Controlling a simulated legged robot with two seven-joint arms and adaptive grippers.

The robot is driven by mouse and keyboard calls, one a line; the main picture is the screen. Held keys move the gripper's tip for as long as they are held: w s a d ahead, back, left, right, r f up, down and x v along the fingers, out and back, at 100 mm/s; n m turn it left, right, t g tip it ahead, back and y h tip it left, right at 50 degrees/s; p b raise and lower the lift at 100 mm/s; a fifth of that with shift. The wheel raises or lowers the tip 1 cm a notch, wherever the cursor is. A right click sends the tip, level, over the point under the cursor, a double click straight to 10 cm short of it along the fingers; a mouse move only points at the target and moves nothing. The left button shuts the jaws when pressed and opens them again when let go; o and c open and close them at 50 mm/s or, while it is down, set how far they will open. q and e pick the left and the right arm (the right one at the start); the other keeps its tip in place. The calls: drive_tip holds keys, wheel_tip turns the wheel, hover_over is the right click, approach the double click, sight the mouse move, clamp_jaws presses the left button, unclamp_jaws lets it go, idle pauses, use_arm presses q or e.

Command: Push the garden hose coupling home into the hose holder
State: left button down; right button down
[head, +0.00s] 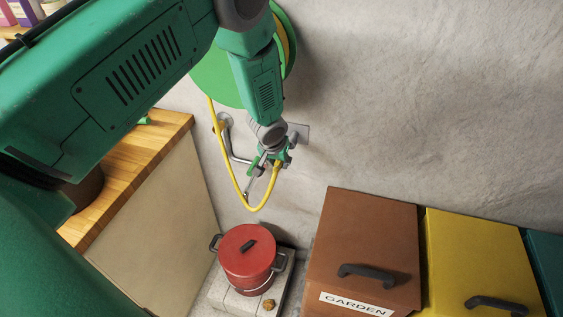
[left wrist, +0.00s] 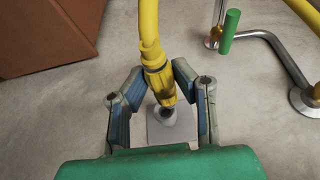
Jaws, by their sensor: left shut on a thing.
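The yellow garden hose coupling (left wrist: 160,82) is at the end of a yellow hose (head: 240,195). My left gripper (left wrist: 160,76) is shut on it, with a finger on each side. In the head view the left gripper (head: 279,157) is by the wall and hides most of the coupling. The hose holder is a grey plate (head: 301,132) on the wall; its plate (left wrist: 158,134) also shows behind the coupling in the wrist view. The coupling's front end lines up with a round grey fitting (left wrist: 167,117) there. I cannot tell how deep it sits. My right gripper is out of view.
A bent metal pipe (head: 231,150) with a green handle (left wrist: 230,31) is beside the holder. A green hose reel (head: 225,78) hangs above. Below are a red pot (head: 247,262), a brown garden bin (head: 365,235) and a yellow bin (head: 475,255). A wooden counter (head: 130,180) is left.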

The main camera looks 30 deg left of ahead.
use_arm(q)
drive_tip(key=shift+d+r, duration=0.1)
drive_tip(key=shift+d, duration=0.2)
drive_tip(key=shift+w+d, duration=0.1)
drive_tip(key=shift+w, duration=0.3)
drive_tip(key=shift+w+a, duration=0.4)
drive_tip(key=shift+a, duration=0.05)
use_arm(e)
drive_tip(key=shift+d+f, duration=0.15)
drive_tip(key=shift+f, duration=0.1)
use_arm(q)
drive_tip(key=shift+s+d, duration=0.1)
drive_tip(key=shift+s, duration=0.05)
drive_tip(key=shift+s+d, duration=0.25)
drive_tip(key=shift+s, duration=0.2)
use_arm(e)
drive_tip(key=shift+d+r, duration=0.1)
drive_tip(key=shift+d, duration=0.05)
use_arm(q)
drive_tip(key=shift+d+r, duration=0.1)
drive_tip(key=shift+d, duration=0.15)
